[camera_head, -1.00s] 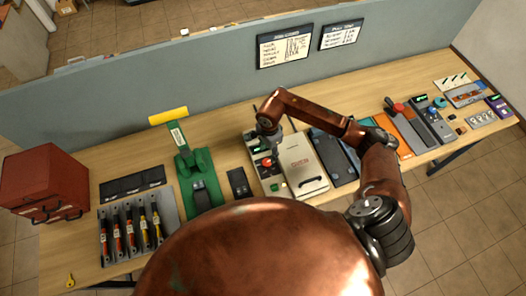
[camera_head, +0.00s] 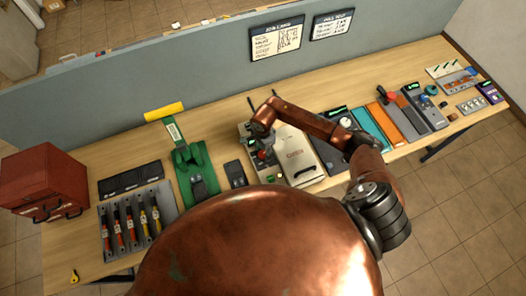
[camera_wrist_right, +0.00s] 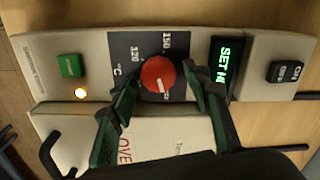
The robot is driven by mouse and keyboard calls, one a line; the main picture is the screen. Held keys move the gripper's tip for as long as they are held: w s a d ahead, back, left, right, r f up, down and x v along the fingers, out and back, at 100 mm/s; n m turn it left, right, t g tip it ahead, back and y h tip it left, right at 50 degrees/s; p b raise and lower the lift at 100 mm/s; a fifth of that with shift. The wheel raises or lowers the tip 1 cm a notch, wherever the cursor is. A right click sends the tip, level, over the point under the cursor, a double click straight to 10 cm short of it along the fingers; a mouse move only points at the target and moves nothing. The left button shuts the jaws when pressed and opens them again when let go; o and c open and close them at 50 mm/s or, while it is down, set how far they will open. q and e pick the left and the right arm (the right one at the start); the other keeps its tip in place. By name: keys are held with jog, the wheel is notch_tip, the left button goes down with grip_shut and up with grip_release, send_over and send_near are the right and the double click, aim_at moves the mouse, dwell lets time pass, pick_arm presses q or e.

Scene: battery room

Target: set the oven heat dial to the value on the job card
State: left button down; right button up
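The oven (camera_head: 296,154) is a pale box on the bench, with its control strip on the left side. Its red heat dial (camera_wrist_right: 158,74) shows in the right wrist view between printed marks 120 and 150, with a white line on its lower right. My left gripper is not in view.
A green button (camera_wrist_right: 70,65), a glowing lamp (camera_wrist_right: 81,93) and a black on/off switch (camera_wrist_right: 286,72) flank the dial. On the bench, a green press (camera_head: 193,170) stands left of the oven and a teal panel (camera_head: 370,127) right. A red drawer cabinet (camera_head: 44,183) stands far left.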

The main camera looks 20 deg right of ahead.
jog(key=c, duration=1)
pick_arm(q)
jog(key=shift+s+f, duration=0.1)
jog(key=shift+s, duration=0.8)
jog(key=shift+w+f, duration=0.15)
pick_arm(e)
jog(key=shift+m, duration=0.3)
